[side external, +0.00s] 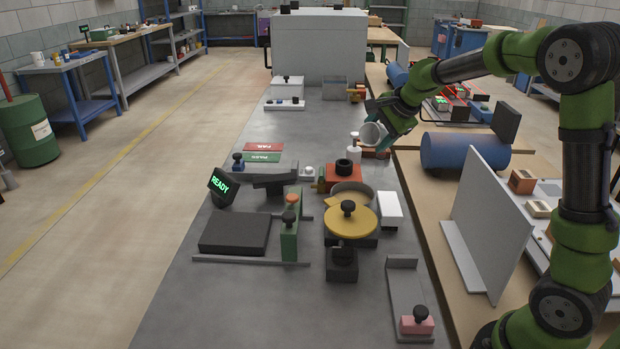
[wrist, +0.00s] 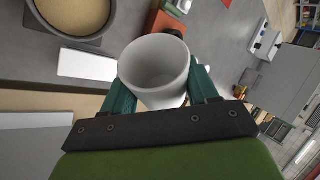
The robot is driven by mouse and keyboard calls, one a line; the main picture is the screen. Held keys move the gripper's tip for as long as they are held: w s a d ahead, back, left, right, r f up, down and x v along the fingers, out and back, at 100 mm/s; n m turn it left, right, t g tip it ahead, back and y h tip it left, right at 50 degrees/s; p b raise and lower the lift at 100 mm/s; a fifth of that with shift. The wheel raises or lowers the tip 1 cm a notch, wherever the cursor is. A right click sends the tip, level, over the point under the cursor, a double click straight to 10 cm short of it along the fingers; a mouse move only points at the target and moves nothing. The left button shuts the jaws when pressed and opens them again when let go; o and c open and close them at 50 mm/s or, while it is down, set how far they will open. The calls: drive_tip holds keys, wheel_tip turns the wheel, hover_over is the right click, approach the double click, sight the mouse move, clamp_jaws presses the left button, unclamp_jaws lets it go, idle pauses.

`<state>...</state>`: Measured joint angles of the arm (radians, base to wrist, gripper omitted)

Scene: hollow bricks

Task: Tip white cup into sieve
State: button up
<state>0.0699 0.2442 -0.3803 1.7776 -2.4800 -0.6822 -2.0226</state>
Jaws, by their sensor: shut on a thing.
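The white cup (side external: 372,134) is held in my gripper (side external: 388,125), raised above the right edge of the grey bench and tilted in the side view. In the wrist view the cup (wrist: 154,70) sits between the two teal fingers of my gripper (wrist: 160,88). Its mouth faces the camera, and its inside looks plain white with no contents that I can make out. A round grey-rimmed vessel, apparently the sieve (wrist: 72,37), shows at the top left of the wrist view with a tan surface inside. In the side view the sieve (side external: 369,190) is partly hidden behind a yellow disc.
The yellow disc (side external: 350,221) with a black knob stands in front of the sieve. A white block (side external: 390,209) is right of it, an orange-red block (side external: 343,177) behind it. A white bottle (side external: 354,149) stands close to the cup. A blue cylinder (side external: 464,151) lies to the right.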

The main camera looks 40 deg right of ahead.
drive_tip(key=a+r+y, duration=0.1)
drive_tip(key=y, duration=0.2)
drive_tip(key=a+r+m+g+y, duration=0.1)
drive_tip(key=r+y, duration=0.1)
drive_tip(key=y, duration=0.1)
drive_tip(key=a+r+y, duration=0.1)
drive_tip(key=a+y, duration=0.1)
drive_tip(key=y, duration=0.1)
drive_tip(key=shift+r+g, duration=0.15)
drive_tip(key=shift+g, duration=0.15)
drive_tip(key=shift+w+d+r+m+y, duration=0.1)
drive_tip(key=shift+r+m+y, duration=0.2)
drive_tip(key=shift+y, duration=0.3)
drive_tip(key=shift+d+r+m+y, duration=0.15)
drive_tip(key=shift+m+y, duration=0.15)
drive_tip(key=shift+y, duration=0.3)
drive_tip(key=shift+r+m+y, duration=0.4)
drive_tip(key=shift+r+y, duration=0.1)
drive_tip(key=shift+y, duration=0.5)
drive_tip(key=shift+a, duration=0.1)
